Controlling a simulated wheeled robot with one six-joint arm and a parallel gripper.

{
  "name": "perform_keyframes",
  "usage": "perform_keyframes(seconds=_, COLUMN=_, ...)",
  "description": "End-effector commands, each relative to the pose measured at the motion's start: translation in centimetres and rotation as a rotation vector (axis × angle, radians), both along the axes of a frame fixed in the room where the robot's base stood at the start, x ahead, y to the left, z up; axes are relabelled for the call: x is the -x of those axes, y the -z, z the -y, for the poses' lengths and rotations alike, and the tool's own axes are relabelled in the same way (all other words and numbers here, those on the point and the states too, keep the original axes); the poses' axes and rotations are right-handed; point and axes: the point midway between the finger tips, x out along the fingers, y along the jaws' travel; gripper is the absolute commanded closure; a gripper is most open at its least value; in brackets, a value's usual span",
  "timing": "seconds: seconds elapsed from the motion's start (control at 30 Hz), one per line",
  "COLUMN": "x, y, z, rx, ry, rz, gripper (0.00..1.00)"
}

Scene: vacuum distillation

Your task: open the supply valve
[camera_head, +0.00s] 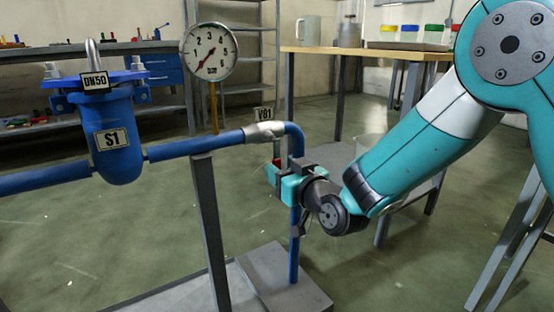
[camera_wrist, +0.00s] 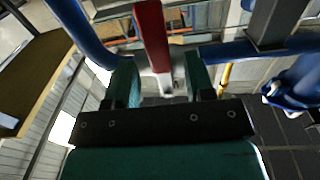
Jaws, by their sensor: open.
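The supply valve has a silver body (camera_head: 265,132) on the blue pipe, under a tag that seems to read V01 (camera_head: 264,114). Its red lever (camera_wrist: 150,35) shows large in the wrist view, its pale metal lower part reaching in between the fingers. In the head view only a bit of red shows just above my gripper (camera_head: 272,174). My gripper (camera_wrist: 160,78) is open, with one dark green finger on each side of the lever. I cannot tell whether either finger touches it. The rest of the lever is hidden in the head view.
A blue strainer (camera_head: 120,150) marked S1 and a pressure gauge (camera_head: 209,52) stand left of the valve. The blue pipe (camera_head: 195,145) runs across and bends down beside my gripper. A grey post (camera_head: 210,230) supports it. A wood-topped table (camera_head: 370,52) stands behind.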

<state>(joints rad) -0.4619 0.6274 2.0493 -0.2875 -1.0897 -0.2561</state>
Motion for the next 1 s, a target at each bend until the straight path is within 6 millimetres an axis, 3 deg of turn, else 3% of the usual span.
perform_keyframes(seconds=0.2, x=-2.0, y=0.2, z=-1.4, rx=0.000, ry=-0.002, rz=0.000, gripper=0.51)
perform_keyframes(seconds=0.53, x=-2.4, y=0.1, z=-1.6, rx=0.001, ry=0.000, rz=-0.001, gripper=0.51)
perform_keyframes(seconds=0.57, x=-2.4, y=0.1, z=-1.6, rx=0.001, ry=0.000, rz=-0.001, gripper=0.53)
perform_keyframes(seconds=0.77, x=-2.4, y=0.0, z=-1.6, rx=0.001, ry=0.000, rz=-0.001, gripper=0.99)
perform_keyframes(seconds=1.0, x=-2.3, y=0.0, z=-1.8, rx=0.006, ry=-0.004, rz=0.003, gripper=1.00)
